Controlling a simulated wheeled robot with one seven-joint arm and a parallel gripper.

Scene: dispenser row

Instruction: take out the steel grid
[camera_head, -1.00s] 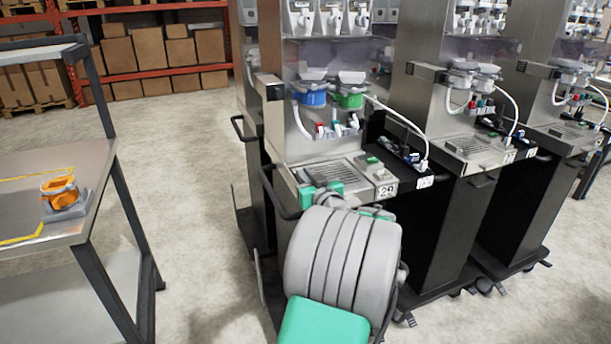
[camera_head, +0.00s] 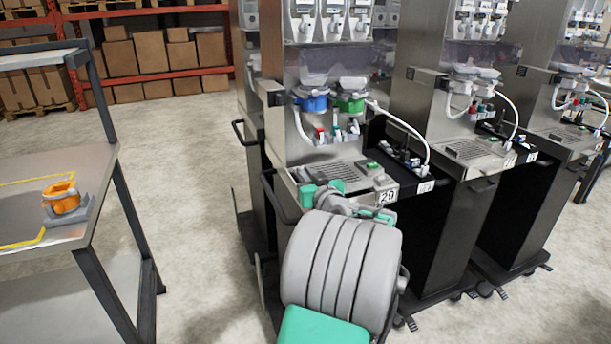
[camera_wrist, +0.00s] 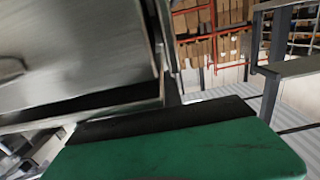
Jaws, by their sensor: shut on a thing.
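My gripper (camera_head: 328,198), grey with green parts, is at the front edge of this tray, just in front of the grid. It is shut on the grid, but my own wrist hides the fingertips and the contact. In the wrist view, a green and black part of my gripper (camera_wrist: 180,145) fills the bottom, and the grid cannot be made out.
More dispensers (camera_head: 470,150) stand close on the right, with hoses and taps. A steel table (camera_head: 110,180) at the left bears an orange holder (camera_head: 62,198) on a grey base. Between table and dispensers the floor (camera_head: 195,190) is clear. Shelves with boxes stand behind.

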